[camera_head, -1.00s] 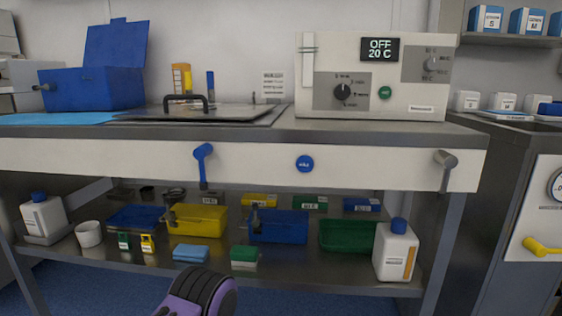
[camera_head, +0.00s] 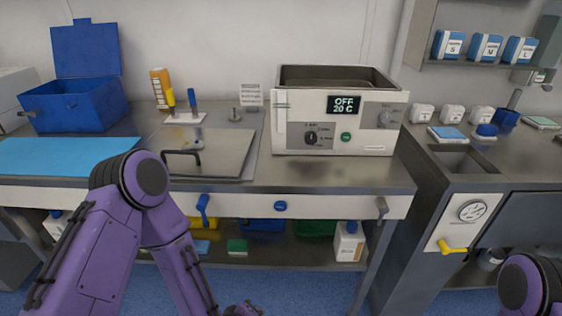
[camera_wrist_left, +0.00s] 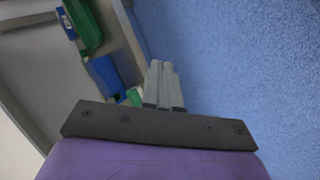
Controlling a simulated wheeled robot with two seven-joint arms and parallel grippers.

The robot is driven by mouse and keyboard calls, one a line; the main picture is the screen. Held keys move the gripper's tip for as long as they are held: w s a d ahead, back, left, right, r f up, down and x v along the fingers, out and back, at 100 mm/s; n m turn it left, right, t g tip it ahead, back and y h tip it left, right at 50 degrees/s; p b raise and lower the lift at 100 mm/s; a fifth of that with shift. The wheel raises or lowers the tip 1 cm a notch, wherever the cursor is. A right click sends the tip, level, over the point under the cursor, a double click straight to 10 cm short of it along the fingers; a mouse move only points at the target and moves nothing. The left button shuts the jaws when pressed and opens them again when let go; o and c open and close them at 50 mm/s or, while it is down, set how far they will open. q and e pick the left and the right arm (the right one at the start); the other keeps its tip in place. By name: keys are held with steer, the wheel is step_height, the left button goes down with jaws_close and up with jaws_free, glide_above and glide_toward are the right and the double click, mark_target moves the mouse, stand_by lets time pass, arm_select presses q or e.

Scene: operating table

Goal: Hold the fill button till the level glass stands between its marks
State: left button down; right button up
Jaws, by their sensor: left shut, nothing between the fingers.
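The blue round button (camera_head: 280,206) sits on the white front panel of the bench, below the water bath (camera_head: 333,143); its lettering is too small to read. The level glass (camera_head: 281,122) is a narrow pale vertical strip at the left of the bath's front. Its level and marks are too small to make out. The bath display (camera_head: 344,104) reads OFF, 20 C. My left gripper (camera_wrist_left: 163,85) is shut and empty in the left wrist view, pointing over the blue floor, apart from the button. My right gripper is out of view.
A blue lever (camera_head: 203,208) and a grey tap (camera_head: 382,208) flank the button on the panel. A metal lid (camera_head: 207,146) lies on the bench left of the bath. Bottles and trays fill the lower shelf. A yellow-handled valve (camera_head: 453,247) is at the right.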

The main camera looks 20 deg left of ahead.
mark_target(281, 206)
arm_select(q)
steer(key=w+d+r+n+t+h+p, duration=0.1)
steer(key=r+p, duration=0.4)
steer(key=r, duration=0.5)
steer(key=w+d+r+n+t+p, duration=0.1)
steer(key=w+r+p, duration=0.4)
steer(key=r, duration=0.6)
steer(key=shift+w+d+r+n+t+h+p, duration=0.25)
steer(key=shift+w+d+t+h+p, duration=0.2)
steer(key=shift+d, duration=0.4)
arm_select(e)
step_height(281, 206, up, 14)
arm_select(q)
steer(key=shift+w+f, duration=0.1)
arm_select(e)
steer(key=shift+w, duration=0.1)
arm_select(q)
steer(key=w+a, duration=0.2)
steer(key=w, duration=0.6)
steer(key=shift+w+a, duration=0.2)
steer(key=shift+a, duration=0.05)
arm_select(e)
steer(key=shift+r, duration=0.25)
arm_select(q)
steer(key=shift+w+a, duration=0.1)
steer(key=shift+w, duration=0.3)
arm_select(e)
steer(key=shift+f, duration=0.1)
